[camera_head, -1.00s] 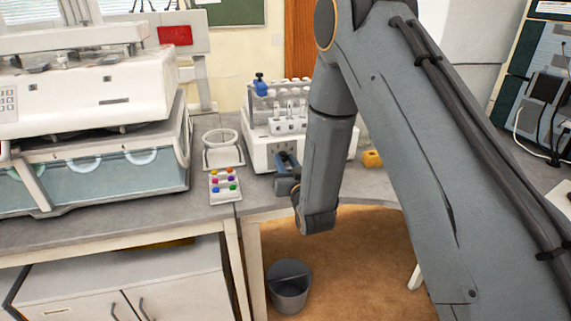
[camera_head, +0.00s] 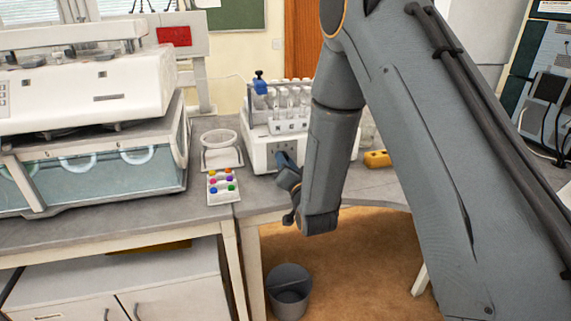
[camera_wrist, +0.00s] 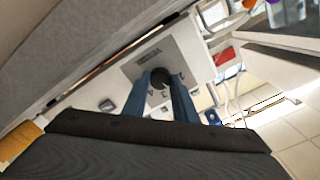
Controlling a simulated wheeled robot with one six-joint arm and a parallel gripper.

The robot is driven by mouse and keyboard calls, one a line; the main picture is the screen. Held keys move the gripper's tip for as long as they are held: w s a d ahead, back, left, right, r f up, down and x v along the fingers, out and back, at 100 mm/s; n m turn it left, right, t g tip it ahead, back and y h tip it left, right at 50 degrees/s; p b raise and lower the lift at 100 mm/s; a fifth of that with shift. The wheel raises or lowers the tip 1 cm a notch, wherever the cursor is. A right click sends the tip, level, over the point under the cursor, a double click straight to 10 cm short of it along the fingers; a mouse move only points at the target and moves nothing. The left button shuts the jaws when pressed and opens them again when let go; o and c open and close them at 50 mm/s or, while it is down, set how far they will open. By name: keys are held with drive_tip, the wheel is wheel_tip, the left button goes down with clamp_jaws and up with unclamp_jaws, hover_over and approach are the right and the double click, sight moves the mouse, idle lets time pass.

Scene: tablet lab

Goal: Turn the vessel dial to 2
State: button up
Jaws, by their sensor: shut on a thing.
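The vessel dial (camera_wrist: 160,76) is a dark round knob on a grey plate (camera_wrist: 190,48) marked with a label and small numerals, in the wrist view. The image is tilted and I cannot tell which numeral the dial points to. My gripper (camera_wrist: 160,84) has its two blue fingers on either side of the knob, shut on it. In the head view my gripper (camera_head: 288,168) reaches the front of the white dissolution apparatus (camera_head: 259,152), which carries clear vessels. There the dial is hidden by the gripper.
A large white machine (camera_head: 60,95) fills the left bench. A grey bin (camera_head: 289,298) stands on the floor.

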idle(0.3)
drive_tip(key=o, duration=1)
drive_tip(key=shift+o, duration=0.2)
drive_tip(key=shift+s, duration=0.1)
drive_tip(key=b+v, duration=0.2)
drive_tip(key=v, duration=0.5)
drive_tip(key=shift+s+d, duration=0.15)
drive_tip(key=shift+s, duration=0.2)
